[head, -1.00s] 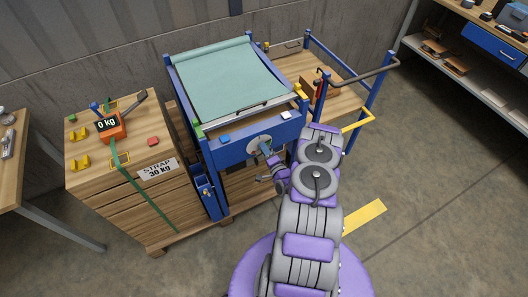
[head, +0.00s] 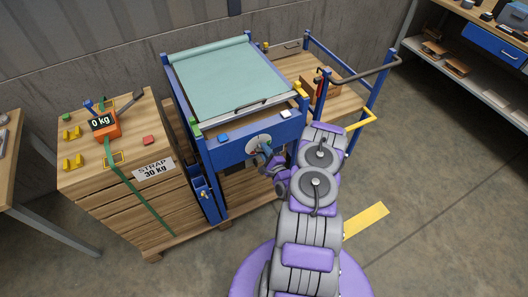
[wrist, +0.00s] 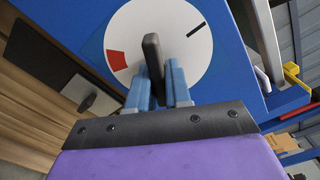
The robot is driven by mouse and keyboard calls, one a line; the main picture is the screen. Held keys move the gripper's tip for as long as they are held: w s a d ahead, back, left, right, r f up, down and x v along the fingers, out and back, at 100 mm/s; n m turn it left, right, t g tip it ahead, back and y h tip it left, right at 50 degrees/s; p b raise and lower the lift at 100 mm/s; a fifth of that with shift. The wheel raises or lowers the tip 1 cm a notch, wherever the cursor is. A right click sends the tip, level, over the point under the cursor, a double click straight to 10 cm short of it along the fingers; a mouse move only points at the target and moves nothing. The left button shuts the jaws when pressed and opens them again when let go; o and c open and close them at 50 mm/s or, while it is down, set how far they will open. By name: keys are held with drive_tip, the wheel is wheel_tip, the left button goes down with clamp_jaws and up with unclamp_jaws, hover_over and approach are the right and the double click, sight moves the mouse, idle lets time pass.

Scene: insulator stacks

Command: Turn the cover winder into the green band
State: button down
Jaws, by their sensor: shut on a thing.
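The cover winder is a white round dial (head: 258,145) on the blue front panel of the frame, with a dark handle (wrist: 152,55) across it. In the wrist view the dial (wrist: 130,30) shows a red band at left and a black mark at upper right. No green band shows; part of the dial is hidden behind my fingers and the handle. My gripper (wrist: 156,82) has its blue fingers shut on the handle, one on each side. In the head view my gripper (head: 266,154) reaches the dial. The pale green cover (head: 232,80) lies over the frame's top.
At left stands a wooden crate (head: 125,205) with a green strap and an orange scale (head: 104,124) reading 0 kg. A blue railing (head: 368,98) stands at right. A workbench (head: 478,40) is at upper right. The floor at right is mostly clear.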

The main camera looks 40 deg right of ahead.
drive_tip(key=shift+s+f, duration=0.1)
drive_tip(key=shift+f, duration=0.15)
drive_tip(key=c, duration=1.5)
unclamp_jaws()
drive_tip(key=o, duration=0.4)
drive_tip(key=shift+d, duration=0.15)
drive_tip(key=shift+r, duration=0.1)
drive_tip(key=shift+s, duration=0.25)
drive_tip(key=p+v, duration=0.4)
drive_tip(key=v, duration=1.2)
drive_tip(key=shift+s, duration=0.4)
